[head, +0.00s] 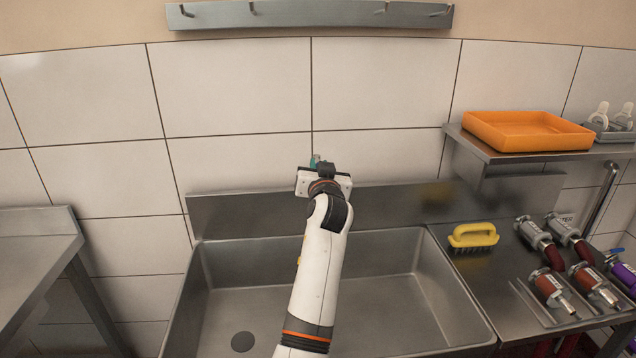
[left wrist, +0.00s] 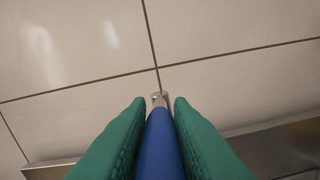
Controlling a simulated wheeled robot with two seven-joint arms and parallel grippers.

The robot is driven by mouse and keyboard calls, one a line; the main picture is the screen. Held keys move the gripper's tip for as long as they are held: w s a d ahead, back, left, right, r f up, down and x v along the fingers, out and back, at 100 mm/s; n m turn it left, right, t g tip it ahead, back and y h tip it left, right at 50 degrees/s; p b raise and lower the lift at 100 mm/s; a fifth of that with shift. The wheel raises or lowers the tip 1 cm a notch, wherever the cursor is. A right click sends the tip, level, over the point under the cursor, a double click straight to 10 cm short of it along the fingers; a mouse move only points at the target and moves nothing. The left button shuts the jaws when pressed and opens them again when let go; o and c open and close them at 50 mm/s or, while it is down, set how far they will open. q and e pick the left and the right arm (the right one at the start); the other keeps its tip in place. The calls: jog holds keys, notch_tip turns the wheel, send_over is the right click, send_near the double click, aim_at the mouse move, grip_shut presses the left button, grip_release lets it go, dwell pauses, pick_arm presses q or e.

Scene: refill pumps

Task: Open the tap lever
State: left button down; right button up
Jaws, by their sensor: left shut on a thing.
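My left gripper (head: 315,160) reaches over the sink to the tiled wall, and its arm hides most of what lies behind it. In the left wrist view its green fingers (left wrist: 160,125) lie on both sides of a blue tap lever (left wrist: 160,148) and are shut on it. A small metal part (left wrist: 158,97) shows just past the lever's tip. The tap body cannot be made out in the head view. My right gripper is not in view.
The steel sink (head: 215,270) lies below my left arm. To its right, a yellow brush (head: 473,236) and several metal pump fittings (head: 540,240) are on the counter. An orange tray (head: 527,131) stands on a shelf above. A hook rail (head: 310,14) hangs on the wall.

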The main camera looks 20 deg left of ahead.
pick_arm(q)
jog(key=shift+d+r, duration=0.1)
jog(key=shift+r, duration=0.1)
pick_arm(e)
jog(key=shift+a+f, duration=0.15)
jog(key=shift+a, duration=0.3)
pick_arm(q)
jog(key=c, duration=1.3)
grip_release()
jog(key=shift+w, duration=0.1)
jog(key=shift+f, duration=0.1)
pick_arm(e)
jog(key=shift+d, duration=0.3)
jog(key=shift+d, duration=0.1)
